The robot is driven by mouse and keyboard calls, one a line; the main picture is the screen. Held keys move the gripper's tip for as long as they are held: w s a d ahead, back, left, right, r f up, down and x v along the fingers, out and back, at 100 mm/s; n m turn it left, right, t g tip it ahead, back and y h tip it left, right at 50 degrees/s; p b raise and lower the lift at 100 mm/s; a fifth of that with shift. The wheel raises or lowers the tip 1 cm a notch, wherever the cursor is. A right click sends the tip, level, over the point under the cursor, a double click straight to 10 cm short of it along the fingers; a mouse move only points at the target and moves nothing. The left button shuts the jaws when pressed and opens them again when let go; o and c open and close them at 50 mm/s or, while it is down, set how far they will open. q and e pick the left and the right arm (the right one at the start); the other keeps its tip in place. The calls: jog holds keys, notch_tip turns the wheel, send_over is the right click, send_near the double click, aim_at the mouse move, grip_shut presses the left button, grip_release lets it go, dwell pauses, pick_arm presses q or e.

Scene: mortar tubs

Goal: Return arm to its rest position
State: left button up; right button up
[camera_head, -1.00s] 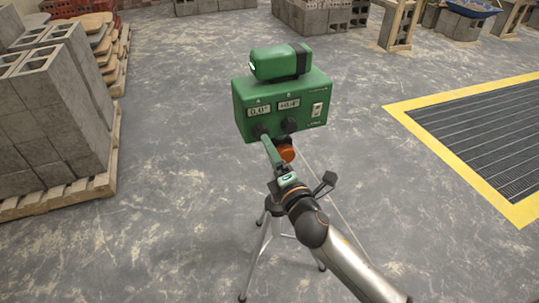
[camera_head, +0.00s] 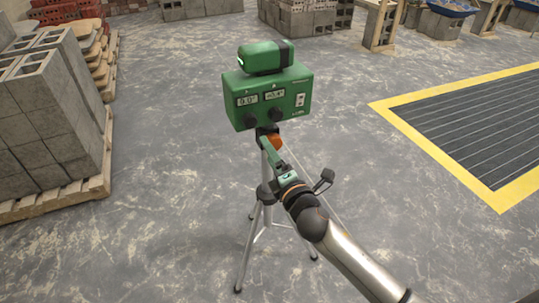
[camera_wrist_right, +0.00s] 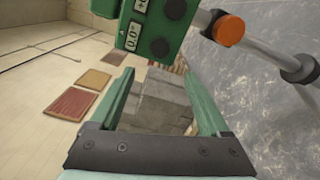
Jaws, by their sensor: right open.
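A green box-shaped instrument (camera_head: 267,95) with two displays and two dark dials stands on a grey tripod (camera_head: 264,205). A smaller green unit sits on top of it. My right gripper (camera_head: 270,142) is just below the dials, in front of the orange knob (camera_head: 275,145), which it partly covers. In the right wrist view my gripper (camera_wrist_right: 160,75) shows its two green fingers wide apart with nothing between them. The instrument's lower part (camera_wrist_right: 150,30) and the orange knob (camera_wrist_right: 229,29) are beyond the fingertips. My left gripper is not in view.
A wooden pallet (camera_head: 50,205) of grey blocks stands at the left. A yellow-framed floor grate (camera_head: 440,148) lies at the right. More block stacks (camera_head: 305,18) are at the back. The floor around the tripod is clear.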

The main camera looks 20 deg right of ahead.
dwell(0.4)
jog(key=s+a+f+m+g, duration=0.1)
jog(key=s+f+m+g, duration=0.3)
jog(key=s+f+m, duration=0.5)
jog(key=s+a+f+m+g+y, duration=0.1)
jog(key=s+f+m+g, duration=0.3)
jog(key=s+f+m, duration=0.6)
jog(key=s+f, duration=0.6)
jog(key=s, duration=0.2)
jog(key=shift+s+a+f+m+g, duration=0.2)
jog(key=shift+a+f+m+g, duration=0.1)
jog(key=shift+f+g, duration=0.1)
